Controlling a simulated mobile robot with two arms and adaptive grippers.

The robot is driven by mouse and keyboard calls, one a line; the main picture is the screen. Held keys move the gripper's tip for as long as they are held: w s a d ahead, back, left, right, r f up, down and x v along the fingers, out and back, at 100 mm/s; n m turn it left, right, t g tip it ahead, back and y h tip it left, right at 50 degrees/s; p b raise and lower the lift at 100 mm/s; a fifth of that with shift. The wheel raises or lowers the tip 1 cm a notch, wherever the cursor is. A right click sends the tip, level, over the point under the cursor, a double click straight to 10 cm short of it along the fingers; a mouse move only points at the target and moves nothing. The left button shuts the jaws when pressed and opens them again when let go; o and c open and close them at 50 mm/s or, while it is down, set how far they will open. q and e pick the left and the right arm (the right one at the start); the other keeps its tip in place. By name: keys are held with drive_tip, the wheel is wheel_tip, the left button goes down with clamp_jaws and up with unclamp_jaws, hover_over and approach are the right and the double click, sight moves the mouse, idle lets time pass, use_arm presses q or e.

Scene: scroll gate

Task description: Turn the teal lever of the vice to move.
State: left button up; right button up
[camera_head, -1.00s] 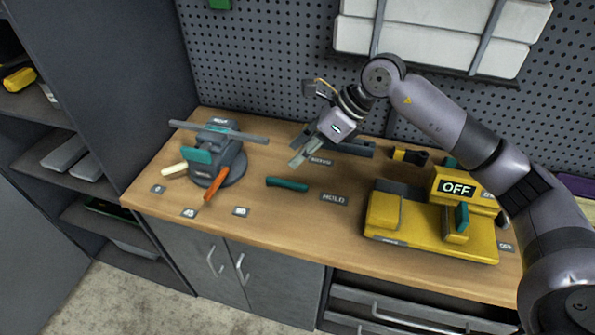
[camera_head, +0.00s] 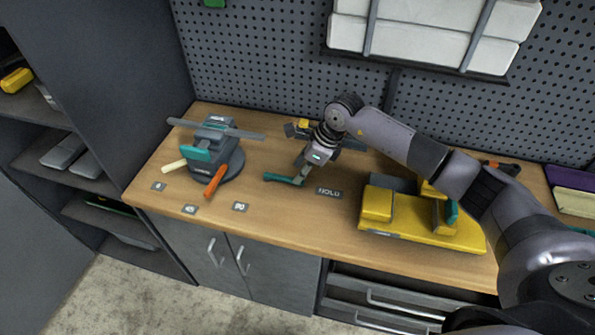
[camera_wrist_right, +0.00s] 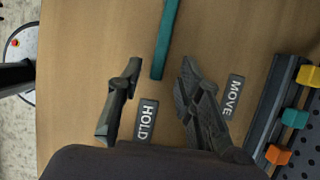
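The teal lever (camera_head: 283,179) lies nearly flat over the bench, between the vice (camera_head: 222,165) and the HOLD label (camera_head: 328,192). My right gripper (camera_head: 300,178) is low at the lever's right end. In the right wrist view, the gripper (camera_wrist_right: 157,78) is open, and the end of the teal lever (camera_wrist_right: 164,40) lies between its fingertips, with a gap on each side. The HOLD label (camera_wrist_right: 146,120) and the MOVE label (camera_wrist_right: 234,95) show there on either side. The head view does not show the MOVE label. My left gripper is not in view.
A yellow fixture (camera_head: 420,225) stands right of the lever, partly behind my right arm. A dark rail (camera_wrist_right: 268,108) with coloured blocks lies beyond the MOVE label. The vice's orange handle (camera_head: 215,181) points toward the front edge. The bench front is mostly clear.

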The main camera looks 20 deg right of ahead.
sight(284, 179)
drive_tip(key=shift+x, duration=1.75)
drive_tip(key=shift+c, duration=0.5)
clamp_jaws()
